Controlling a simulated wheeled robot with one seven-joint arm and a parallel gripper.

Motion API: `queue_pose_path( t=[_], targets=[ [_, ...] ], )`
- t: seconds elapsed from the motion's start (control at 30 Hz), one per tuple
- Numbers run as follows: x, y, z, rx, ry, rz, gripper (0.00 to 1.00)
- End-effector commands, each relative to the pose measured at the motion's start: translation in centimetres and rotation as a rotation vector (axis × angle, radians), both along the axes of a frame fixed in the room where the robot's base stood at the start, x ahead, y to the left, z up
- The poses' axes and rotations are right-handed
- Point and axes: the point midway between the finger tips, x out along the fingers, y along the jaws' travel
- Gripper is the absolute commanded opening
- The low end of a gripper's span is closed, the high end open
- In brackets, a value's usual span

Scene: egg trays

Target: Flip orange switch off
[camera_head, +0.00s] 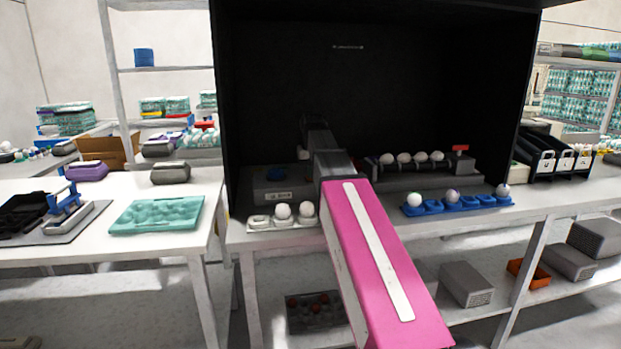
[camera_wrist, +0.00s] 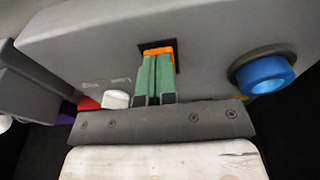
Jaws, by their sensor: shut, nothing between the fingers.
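The orange switch (camera_wrist: 158,49) sits in a dark square recess in the face of a grey machine housing (camera_wrist: 95,35). In the head view the grey housing (camera_head: 292,187) stands inside the black booth, and my arm hides the switch and my gripper.
A blue knob (camera_wrist: 264,74) sticks out of the housing right of the switch. White eggs stand on a rack (camera_head: 415,182) and a blue tray (camera_head: 437,209) to the right. A small egg tray (camera_head: 262,222) lies at the booth's front edge. Black booth walls (camera_head: 240,100) enclose the space.

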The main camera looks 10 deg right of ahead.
Motion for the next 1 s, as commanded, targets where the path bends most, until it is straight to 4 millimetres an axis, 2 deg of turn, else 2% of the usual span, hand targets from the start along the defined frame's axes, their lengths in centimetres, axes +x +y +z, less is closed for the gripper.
queue_pose_path(
  t=[0.43, 1.0],
  targets=[
    [0.0, 0.0, 0.0, 0.0, -0.001, 0.0, 0.0],
    [0.1, 0.0, 3.7, 0.0, -0.001, 0.0, 0.0]
  ],
)
